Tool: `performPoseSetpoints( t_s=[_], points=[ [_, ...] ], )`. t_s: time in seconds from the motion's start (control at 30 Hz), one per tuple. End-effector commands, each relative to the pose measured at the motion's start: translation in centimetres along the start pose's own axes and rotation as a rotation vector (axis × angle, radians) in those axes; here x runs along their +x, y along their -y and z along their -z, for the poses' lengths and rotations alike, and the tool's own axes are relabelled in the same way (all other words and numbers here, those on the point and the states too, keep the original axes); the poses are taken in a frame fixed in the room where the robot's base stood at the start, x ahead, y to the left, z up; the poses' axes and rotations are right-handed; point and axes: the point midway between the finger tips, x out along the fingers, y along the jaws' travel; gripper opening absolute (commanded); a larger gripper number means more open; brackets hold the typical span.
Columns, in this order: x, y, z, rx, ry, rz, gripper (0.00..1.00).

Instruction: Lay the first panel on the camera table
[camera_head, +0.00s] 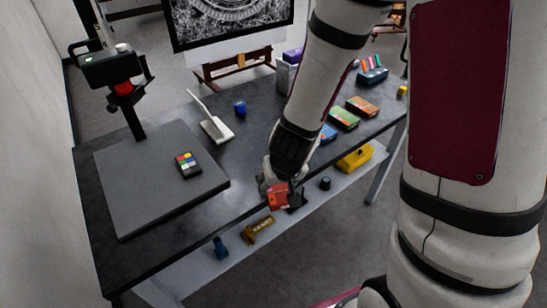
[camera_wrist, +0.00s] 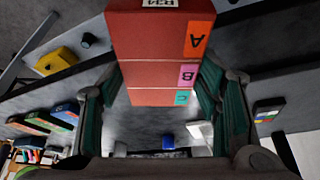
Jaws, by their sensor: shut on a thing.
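My gripper (camera_head: 281,188) is shut on a red block (camera_head: 278,201) over the front edge of the dark table (camera_head: 254,155). In the wrist view the red block (camera_wrist: 150,70) sits between the two green-padded fingers. It has seams and orange, pink and teal tabs lettered A, B and C. I cannot tell whether it is one panel or several joined. A grey square board (camera_head: 130,190) lies on the left of the table, below a black camera (camera_head: 110,68) on a stand. A colour chart (camera_head: 188,165) lies on the board.
A white stand (camera_head: 214,122) and a blue cup (camera_head: 240,107) are behind the board. Green-orange boxes (camera_head: 343,118) and a dark blue box (camera_head: 373,76) are at the right. A yellow case (camera_head: 355,157) is on the lower shelf. The board's left and front are bare.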

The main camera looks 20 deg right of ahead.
Motion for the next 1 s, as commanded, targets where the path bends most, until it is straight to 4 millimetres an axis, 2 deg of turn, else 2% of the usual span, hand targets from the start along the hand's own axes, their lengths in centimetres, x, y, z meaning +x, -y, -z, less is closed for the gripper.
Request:
performPoseSetpoints(
  t_s=[0.13,0.47,1.0],
  points=[
    [0.8,0.0,0.8,-0.006,0.001,-0.007,0.28],
    [1.3,0.1,2.3,-0.001,-0.006,0.005,0.28],
    [5.2,-0.7,10.5,-0.002,-0.003,0.005,0.28]
  ],
)
